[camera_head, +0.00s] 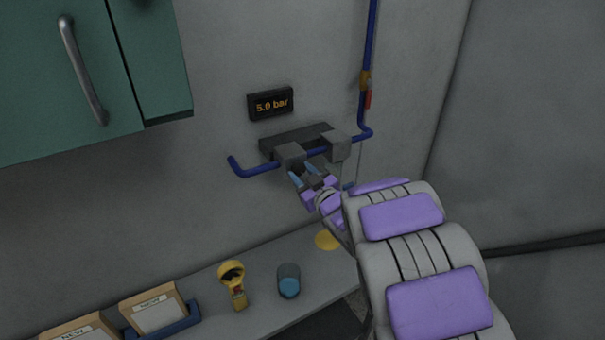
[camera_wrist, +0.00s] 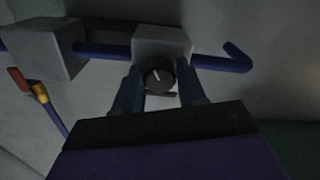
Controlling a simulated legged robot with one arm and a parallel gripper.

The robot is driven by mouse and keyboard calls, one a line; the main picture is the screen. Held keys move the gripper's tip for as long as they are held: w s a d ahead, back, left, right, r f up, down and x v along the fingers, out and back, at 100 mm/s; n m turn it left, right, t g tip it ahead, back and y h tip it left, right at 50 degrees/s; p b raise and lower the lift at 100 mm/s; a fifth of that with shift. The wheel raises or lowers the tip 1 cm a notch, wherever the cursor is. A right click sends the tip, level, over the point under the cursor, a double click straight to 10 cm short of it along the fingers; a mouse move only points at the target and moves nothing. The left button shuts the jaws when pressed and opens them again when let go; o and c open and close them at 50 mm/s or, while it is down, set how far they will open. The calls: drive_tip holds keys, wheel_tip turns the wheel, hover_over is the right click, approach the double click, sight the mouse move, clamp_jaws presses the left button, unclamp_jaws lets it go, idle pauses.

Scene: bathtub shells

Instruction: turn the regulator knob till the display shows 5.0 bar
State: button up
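The display (camera_head: 270,103) on the wall reads 5.0 bar in orange digits. Below it, the regulator is a grey block (camera_head: 291,155) on a blue pipe, and it also shows in the wrist view (camera_wrist: 162,43). The black regulator knob (camera_wrist: 159,75) with a white pointer mark sits on the front of the block in the wrist view. My gripper (camera_wrist: 161,92) is open, with one blue finger on each side of the knob and a gap beside it. In the head view my gripper (camera_head: 302,174) is just below the block and hides the knob.
A second grey block (camera_head: 336,145) sits to the right on the blue pipe (camera_head: 367,60), which carries a red-handled valve (camera_head: 368,99). A green cabinet (camera_head: 70,80) hangs at upper left. The shelf (camera_head: 255,262) below holds a yellow device (camera_head: 233,284), a cup (camera_head: 288,281) and boxes (camera_head: 155,308).

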drive_tip(key=o, duration=0.4)
drive_tip(key=b+v, duration=1.2)
drive_tip(key=v, duration=0.5)
drive_tip(key=shift+b, duration=0.35)
drive_tip(key=shift+s+d, duration=0.1)
idle(0.4)
